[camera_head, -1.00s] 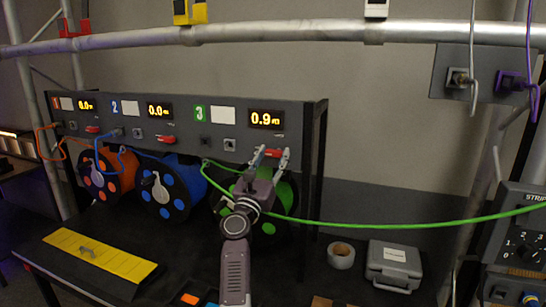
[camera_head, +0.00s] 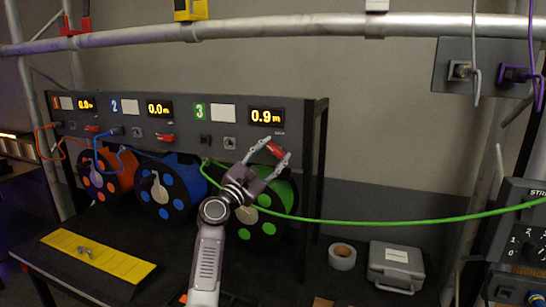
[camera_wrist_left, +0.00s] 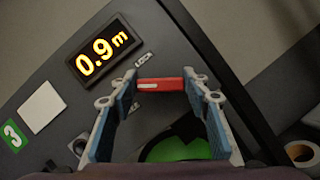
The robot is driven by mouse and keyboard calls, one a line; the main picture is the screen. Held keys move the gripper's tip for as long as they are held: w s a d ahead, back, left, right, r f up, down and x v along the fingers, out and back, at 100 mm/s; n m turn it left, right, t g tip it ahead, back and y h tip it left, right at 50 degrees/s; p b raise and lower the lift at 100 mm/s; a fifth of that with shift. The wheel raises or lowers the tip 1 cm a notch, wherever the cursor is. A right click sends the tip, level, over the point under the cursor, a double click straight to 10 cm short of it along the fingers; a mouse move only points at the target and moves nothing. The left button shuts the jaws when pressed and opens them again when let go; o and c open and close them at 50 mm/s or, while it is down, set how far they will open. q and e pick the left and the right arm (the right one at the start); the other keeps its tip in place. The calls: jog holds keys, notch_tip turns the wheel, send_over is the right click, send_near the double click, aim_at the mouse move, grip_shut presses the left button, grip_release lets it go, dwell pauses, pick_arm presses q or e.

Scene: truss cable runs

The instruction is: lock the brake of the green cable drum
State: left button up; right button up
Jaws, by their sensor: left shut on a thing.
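The green cable drum (camera_head: 283,192) sits under panel section 3, partly hidden behind my left arm. Its brake lever, a small red handle (camera_head: 275,150), is on the panel below the 0.9 m display. My left gripper (camera_head: 273,153) is at the lever, with a fingertip at each end. In the left wrist view the red handle (camera_wrist_left: 161,85) spans the gap between the fingertips, near a small LOCK label (camera_wrist_left: 144,60). The handle is tilted relative to the panel, lower at its right end in the head view. My right gripper is not in view.
The green cable (camera_head: 400,222) runs from the drum to the right. The blue drum (camera_head: 166,190) and orange drum (camera_head: 103,175) stand to the left, with their own red levers on the panel (camera_head: 180,130). Tape (camera_head: 342,256) and a grey case (camera_head: 396,267) lie on the right.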

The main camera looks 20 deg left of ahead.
pick_arm(q)
jog(key=m+g+h, duration=0.1)
jog(key=m, duration=0.2)
jog(key=shift+a+r+m, duration=0.1)
jog(key=shift+m, duration=0.2)
jog(key=m+g+h, duration=0.1)
jog(key=m, duration=0.2)
jog(key=shift+r, duration=0.1)
jog(key=shift+r+m+g+p, duration=0.1)
jog(key=shift+m+g+p, duration=0.4)
jog(key=shift+m, duration=0.9)
jog(key=shift+r+m+g+p, duration=0.1)
jog(key=shift+m+g+p, duration=0.35)
jog(key=shift+m, duration=0.95)
jog(key=o, duration=1.2)
jog(key=shift+w+f, duration=0.2)
jog(key=shift+f, duration=0.05)
jog(key=shift+c, duration=0.2)
jog(key=shift+s, duration=0.1)
